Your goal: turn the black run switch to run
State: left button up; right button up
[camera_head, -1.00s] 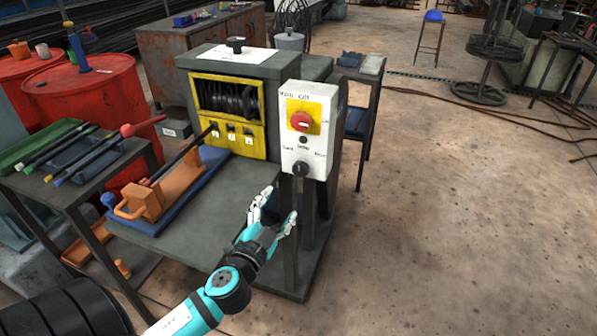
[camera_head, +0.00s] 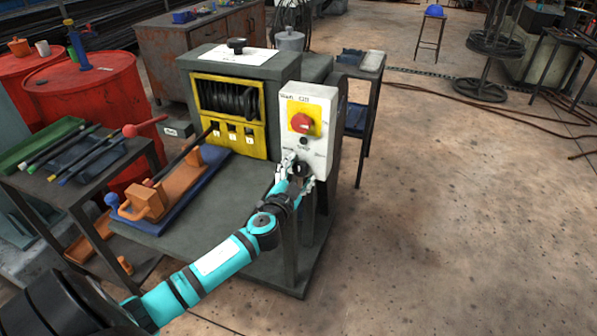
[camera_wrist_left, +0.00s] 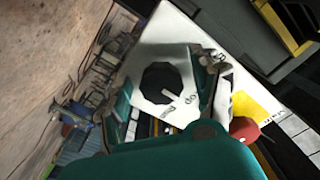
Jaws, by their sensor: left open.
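The black run switch (camera_head: 301,169) is a round knob low on the white control box (camera_head: 322,108). In the left wrist view the knob (camera_wrist_left: 160,84) is dark and many-sided, with a pale pointer line towards its lower right. My left gripper (camera_head: 299,172) is open at the switch, with one finger on each side of the knob. In the left wrist view the fingers (camera_wrist_left: 163,92) stand apart around it; whether they touch it I cannot tell. My right gripper is not in view.
The control box is on the front right of a grey machine with a yellow-framed drum window (camera_head: 228,98). An orange tool (camera_head: 150,199) lies on a blue tray on the bench. The floor to the right (camera_head: 450,230) is clear.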

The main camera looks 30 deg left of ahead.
pick_arm(q)
jog(key=c, duration=1.2)
jog(key=shift+m, duration=0.4)
jog(key=m, duration=0.4)
jog(key=shift+r+m, duration=0.1)
jog(key=shift+m, duration=0.2)
jog(key=shift+m+p, duration=0.55)
jog(key=shift+m, duration=1.75)
jog(key=o, duration=1.2)
jog(key=shift+a, duration=0.1)
